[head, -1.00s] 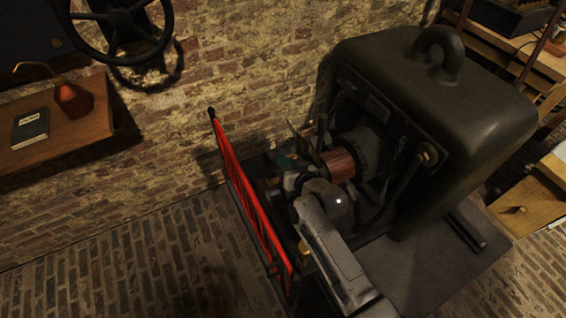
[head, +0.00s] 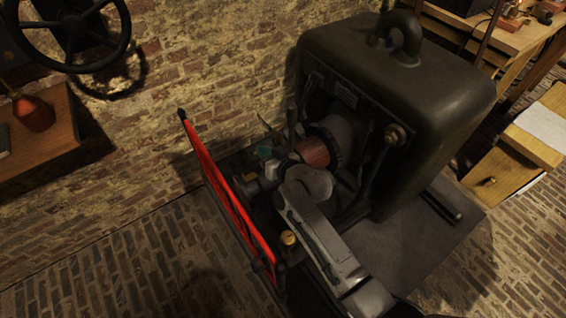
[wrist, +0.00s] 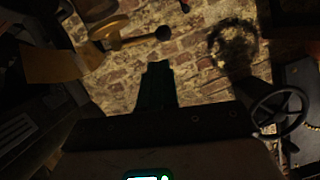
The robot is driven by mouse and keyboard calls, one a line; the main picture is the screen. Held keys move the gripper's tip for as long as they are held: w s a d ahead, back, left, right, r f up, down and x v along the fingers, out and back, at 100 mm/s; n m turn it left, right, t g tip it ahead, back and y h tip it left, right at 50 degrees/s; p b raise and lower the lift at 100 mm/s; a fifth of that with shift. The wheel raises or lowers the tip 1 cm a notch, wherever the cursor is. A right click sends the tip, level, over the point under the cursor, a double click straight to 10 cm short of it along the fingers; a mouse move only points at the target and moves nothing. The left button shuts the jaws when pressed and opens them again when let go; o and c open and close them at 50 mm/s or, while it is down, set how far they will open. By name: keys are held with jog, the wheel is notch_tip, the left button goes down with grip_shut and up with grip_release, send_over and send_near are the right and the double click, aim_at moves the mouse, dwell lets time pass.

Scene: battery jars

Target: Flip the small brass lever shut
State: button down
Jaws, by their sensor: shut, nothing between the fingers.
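A brass lever with a black knob (wrist: 164,33) shows at the top of the wrist view. Its brass arm (wrist: 125,42) runs left to a rounded pivot and a flat brass plate. My gripper (wrist: 157,68) has its dark teal fingers shut and empty, just below the knob in that picture. A gap shows between them, but I cannot tell the depth. In the head view, my gripper (head: 264,152) is small and partly hidden by my wrist, beside a copper-coloured coil (head: 314,152). I cannot pick out the lever for certain there.
A large dark machine housing (head: 400,95) stands right of my arm. A red guard rail (head: 228,190) runs close on the left. A small yellow cap (head: 289,238) sits below my wrist. A handwheel (head: 75,30) and shelf (head: 45,140) are at the left wall.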

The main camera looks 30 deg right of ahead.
jog(key=a+r+v, duration=0.1)
jog(key=v, duration=1)
jog(key=shift+w+d+p, duration=0.2)
jog(key=shift+d+p, duration=0.05)
jog(key=shift+p, duration=0.05)
jog(key=shift+r, duration=0.1)
